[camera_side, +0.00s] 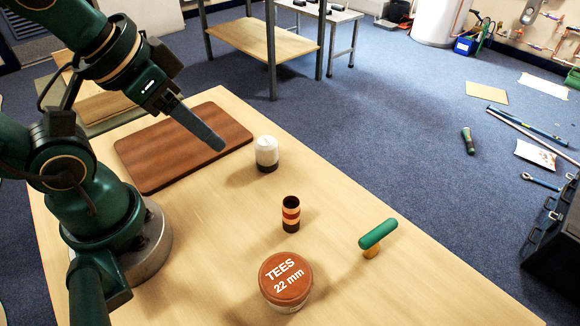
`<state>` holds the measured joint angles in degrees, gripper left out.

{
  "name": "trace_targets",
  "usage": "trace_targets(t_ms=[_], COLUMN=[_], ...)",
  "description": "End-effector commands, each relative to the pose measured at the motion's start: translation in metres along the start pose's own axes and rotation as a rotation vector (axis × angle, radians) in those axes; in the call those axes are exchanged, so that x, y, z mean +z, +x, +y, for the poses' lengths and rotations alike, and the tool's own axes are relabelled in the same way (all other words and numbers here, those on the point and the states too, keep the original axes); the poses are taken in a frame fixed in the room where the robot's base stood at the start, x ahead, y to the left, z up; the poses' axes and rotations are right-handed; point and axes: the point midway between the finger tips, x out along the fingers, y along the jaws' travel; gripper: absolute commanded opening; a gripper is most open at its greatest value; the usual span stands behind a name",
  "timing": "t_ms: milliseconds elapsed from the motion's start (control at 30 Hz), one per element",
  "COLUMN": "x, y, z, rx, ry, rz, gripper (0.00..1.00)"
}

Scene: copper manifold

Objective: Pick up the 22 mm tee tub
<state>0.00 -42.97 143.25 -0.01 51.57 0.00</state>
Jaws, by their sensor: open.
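The 22 mm tee tub (287,281) is a round tub with an orange-brown lid lettered "TEES 22 mm". It stands upright near the front of the wooden bench. My gripper (218,143) is up and to the left of the tub, over the far part of the bench near a brown board. It is well apart from the tub. I see the gripper edge-on, with one finger hiding the other. Nothing shows held at its tip.
A dark and copper-banded cylinder (291,214) stands just behind the tub. A white pot with a dark base (266,154) stands farther back. A green-handled tool (377,235) is to the right. The brown board (180,150) lies under the gripper. The bench's front right is clear.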

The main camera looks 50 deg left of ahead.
Motion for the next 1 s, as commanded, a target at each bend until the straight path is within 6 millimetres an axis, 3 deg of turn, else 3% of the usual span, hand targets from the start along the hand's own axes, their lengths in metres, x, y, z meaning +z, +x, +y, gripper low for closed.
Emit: trace_targets(t_ms=[167, 300, 567, 667, 1000], x=[0.000, 0.000, 0.001, 0.003, 0.010], y=[0.000, 0.000, 0.000, -0.004, 0.005], z=[0.000, 0.000, 0.000, 0.009, 0.058], rx=[0.000, 0.000, 0.001, 0.043, 0.244], ry=[0.000, 0.000, -0.009, -0.059, -0.369], rz=[0.000, 0.000, -0.006, -0.030, -0.453], gripper=[0.50, 1.00, 1.00, 1.00, 1.00])
